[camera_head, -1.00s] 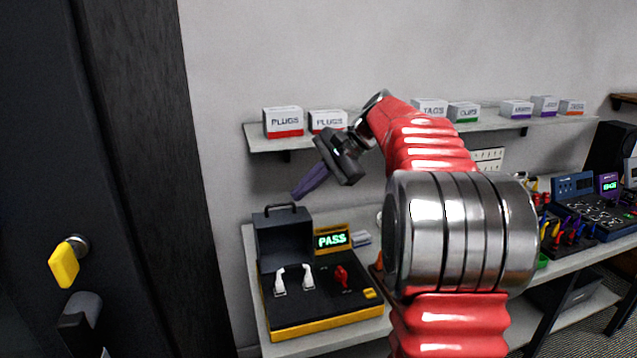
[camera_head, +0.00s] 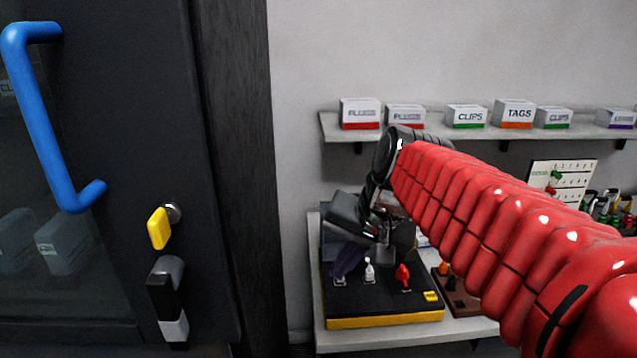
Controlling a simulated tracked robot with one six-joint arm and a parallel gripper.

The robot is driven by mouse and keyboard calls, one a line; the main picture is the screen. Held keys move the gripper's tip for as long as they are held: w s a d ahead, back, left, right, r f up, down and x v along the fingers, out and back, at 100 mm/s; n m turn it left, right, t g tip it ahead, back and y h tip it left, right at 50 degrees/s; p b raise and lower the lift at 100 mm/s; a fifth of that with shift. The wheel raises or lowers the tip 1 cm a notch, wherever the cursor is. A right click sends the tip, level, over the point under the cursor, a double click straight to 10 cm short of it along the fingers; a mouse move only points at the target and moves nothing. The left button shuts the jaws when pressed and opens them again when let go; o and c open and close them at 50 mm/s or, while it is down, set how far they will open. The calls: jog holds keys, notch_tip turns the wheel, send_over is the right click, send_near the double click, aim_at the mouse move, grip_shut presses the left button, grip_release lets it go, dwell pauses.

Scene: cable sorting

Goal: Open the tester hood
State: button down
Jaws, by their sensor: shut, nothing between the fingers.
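The tester (camera_head: 420,292) is a black box with a yellow front edge on the bench, right of the dark cabinet. Its plugs on top, pale ones and a red one, show uncovered. The dark hood at its back left is mostly hidden behind my gripper, so I cannot tell its exact angle. My gripper (camera_head: 346,264) is shut and empty, its purplish fingers pointing down over the left part of the tester. I cannot tell whether the fingers touch the hood. The tester's display is hidden behind my arm.
The dark cabinet with a blue handle (camera_head: 45,120) and yellow key (camera_head: 158,228) stands close on the left. A shelf (camera_head: 335,128) with labelled boxes runs above the bench. A white board (camera_head: 562,178) and tools sit right, partly behind my red arm.

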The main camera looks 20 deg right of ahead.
jog(key=s+a+f+n+t+h, duration=0.1)
jog(key=s+a+f+n+h, duration=0.1)
jog(key=s+f+n, duration=0.4)
jog(key=shift+s+f, duration=0.8)
jog(key=shift+s, duration=2)
jog(key=shift+s+a, duration=0.1)
